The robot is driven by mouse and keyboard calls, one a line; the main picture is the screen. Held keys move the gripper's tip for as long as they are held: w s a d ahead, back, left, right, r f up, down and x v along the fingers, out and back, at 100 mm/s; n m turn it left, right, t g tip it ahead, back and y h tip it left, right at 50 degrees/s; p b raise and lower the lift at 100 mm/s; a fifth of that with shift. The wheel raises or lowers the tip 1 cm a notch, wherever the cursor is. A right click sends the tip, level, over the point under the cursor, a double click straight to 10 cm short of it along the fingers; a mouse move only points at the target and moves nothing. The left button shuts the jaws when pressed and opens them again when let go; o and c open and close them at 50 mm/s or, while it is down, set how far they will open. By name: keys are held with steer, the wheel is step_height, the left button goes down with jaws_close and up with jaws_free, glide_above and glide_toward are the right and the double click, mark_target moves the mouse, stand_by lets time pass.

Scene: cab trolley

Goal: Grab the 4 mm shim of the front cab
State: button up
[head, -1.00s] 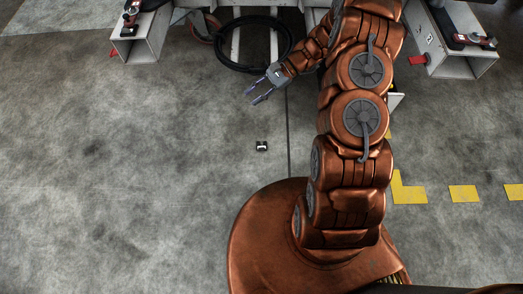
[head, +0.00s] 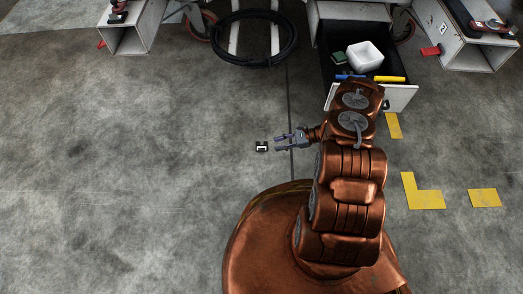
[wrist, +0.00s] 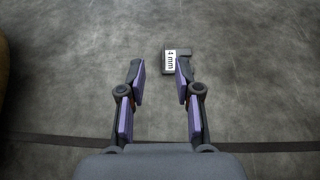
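The 4 mm shim (head: 261,146) is a small dark piece with a white label, lying on the grey floor. In the wrist view the shim (wrist: 170,58) shows its "4 mm" label, just beyond the right fingertip and partly behind it. My gripper (head: 277,142) is to the right of the shim in the head view, pointing left toward it. In the wrist view my gripper (wrist: 159,76) has its two fingers spread with only floor between them. The shim is off-centre to the right of the finger gap. I cannot tell how high the fingertips are above the floor.
An open drawer (head: 405,97) at the back right holds a white container (head: 365,56), a green item and yellow and blue tools. A black cable coil (head: 254,61) hangs at the trolley. Yellow markings (head: 424,199) lie on the floor at right. The floor around the shim is clear.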

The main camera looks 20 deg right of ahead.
mark_target(263, 149)
steer(key=shift+s+f, duration=0.2)
steer(key=shift+f, duration=0.7)
steer(key=shift+w+a+f+b, duration=0.1)
steer(key=shift+a+f+b, duration=0.15)
steer(key=shift+b, duration=0.1)
steer(key=shift+b+x, duration=0.3)
steer(key=shift+x, duration=0.45)
steer(key=b+x, duration=0.2)
steer(key=x, duration=0.2)
steer(key=shift+w+a+f+b, duration=0.15)
steer(key=shift+w+b, duration=0.25)
steer(key=shift+w+a, duration=0.1)
steer(key=shift+a, duration=0.25)
jaws_close()
